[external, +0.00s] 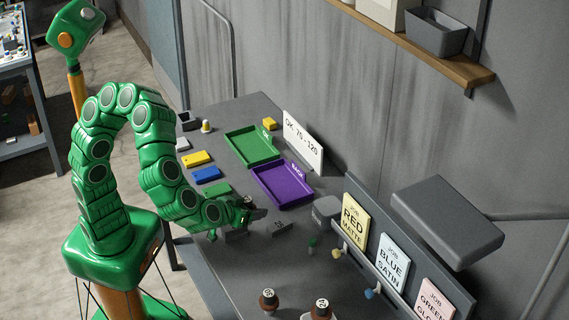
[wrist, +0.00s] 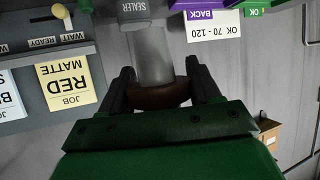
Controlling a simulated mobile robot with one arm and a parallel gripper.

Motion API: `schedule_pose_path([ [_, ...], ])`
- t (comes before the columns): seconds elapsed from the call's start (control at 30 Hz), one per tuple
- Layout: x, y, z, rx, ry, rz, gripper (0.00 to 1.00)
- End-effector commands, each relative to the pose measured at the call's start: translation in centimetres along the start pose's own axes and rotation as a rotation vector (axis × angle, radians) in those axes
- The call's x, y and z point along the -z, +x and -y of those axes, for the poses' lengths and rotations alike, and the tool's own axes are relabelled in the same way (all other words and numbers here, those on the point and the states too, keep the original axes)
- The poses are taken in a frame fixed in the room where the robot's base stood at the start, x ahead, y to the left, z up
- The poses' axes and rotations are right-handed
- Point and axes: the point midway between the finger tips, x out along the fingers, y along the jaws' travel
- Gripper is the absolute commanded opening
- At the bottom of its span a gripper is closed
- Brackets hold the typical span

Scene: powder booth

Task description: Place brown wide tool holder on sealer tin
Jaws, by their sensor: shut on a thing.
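The brown wide tool holder (wrist: 160,95) is between the two fingers of my gripper (wrist: 158,88) in the wrist view. My gripper is shut on it.
A purple tray (external: 283,205) and a green tray (external: 240,150) lie behind my gripper, with a white OK 70-120 sign (external: 303,140). A job board with RED (external: 355,222) and BLUE (external: 391,263) cards stands right.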

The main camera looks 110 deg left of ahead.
Motion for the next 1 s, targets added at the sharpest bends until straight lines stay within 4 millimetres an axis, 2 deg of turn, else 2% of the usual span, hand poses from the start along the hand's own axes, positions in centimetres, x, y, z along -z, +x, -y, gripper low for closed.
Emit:
schedule_pose_path([
  [0.03, 1.3, 1.4, -0.2, 0.029, -0.021, 0.000, 0.16],
  [0.3, 7.6, 8.5, 0.2, 0.155, -0.083, -0.005, 0.16],
  [0.5, 11.0, 12.5, 1.5, 0.226, -0.110, -0.011, 0.16],
  [0.73, 12.7, 14.3, 2.2, 0.257, -0.123, -0.015, 0.16],
  [1.0, 12.5, 16.4, 0.7, 0.261, -0.120, -0.018, 0.16],
])
